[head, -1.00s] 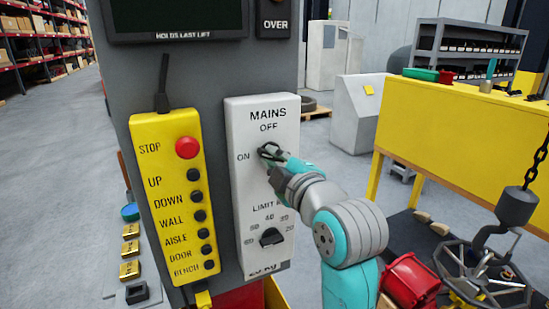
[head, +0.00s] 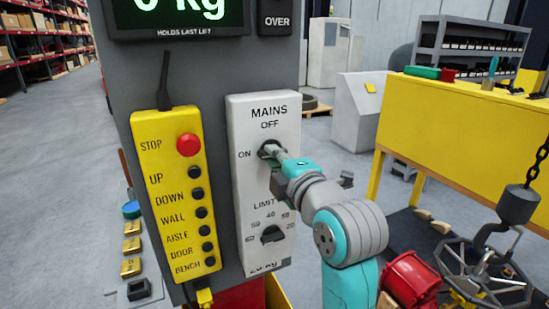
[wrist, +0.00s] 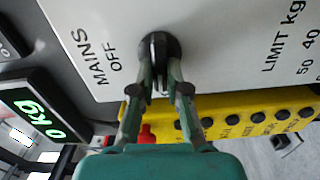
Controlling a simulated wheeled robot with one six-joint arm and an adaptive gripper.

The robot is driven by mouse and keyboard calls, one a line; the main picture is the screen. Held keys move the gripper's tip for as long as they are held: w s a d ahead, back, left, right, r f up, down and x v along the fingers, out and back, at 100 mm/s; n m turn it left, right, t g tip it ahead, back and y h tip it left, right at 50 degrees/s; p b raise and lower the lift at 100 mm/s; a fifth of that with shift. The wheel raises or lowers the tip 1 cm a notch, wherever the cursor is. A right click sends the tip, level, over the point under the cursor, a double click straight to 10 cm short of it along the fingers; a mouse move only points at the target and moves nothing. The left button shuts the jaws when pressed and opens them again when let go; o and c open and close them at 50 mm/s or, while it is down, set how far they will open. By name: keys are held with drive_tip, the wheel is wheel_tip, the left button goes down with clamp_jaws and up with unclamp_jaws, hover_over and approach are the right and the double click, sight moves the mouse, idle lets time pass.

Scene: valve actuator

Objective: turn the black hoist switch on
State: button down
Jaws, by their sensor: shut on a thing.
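The black MAINS switch (head: 267,149) is a round knob on the upper part of the white panel (head: 285,190), with OFF printed above it and ON to its left. My gripper (head: 276,152) reaches it from the right in the head view and covers much of it. In the wrist view the gripper (wrist: 159,75) is shut on the black switch (wrist: 158,46), one finger on each side of its ridge. The ridge lies along the line between the fingers' base and the panel lettering. The display (head: 180,15) above is lit and reads 0 kg.
A yellow pendant (head: 175,195) with a red STOP button (head: 188,145) and several black buttons hangs to the left. A black LIMIT knob (head: 272,234) sits below the switch. A hook (head: 518,205) hangs on a chain over a handwheel (head: 485,272) at the right.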

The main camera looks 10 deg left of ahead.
drive_tip(key=c, duration=1.2)
unclamp_jaws()
drive_tip(key=shift+o, duration=0.2)
drive_tip(key=v, duration=1.2)
drive_tip(key=shift+f, duration=0.15)
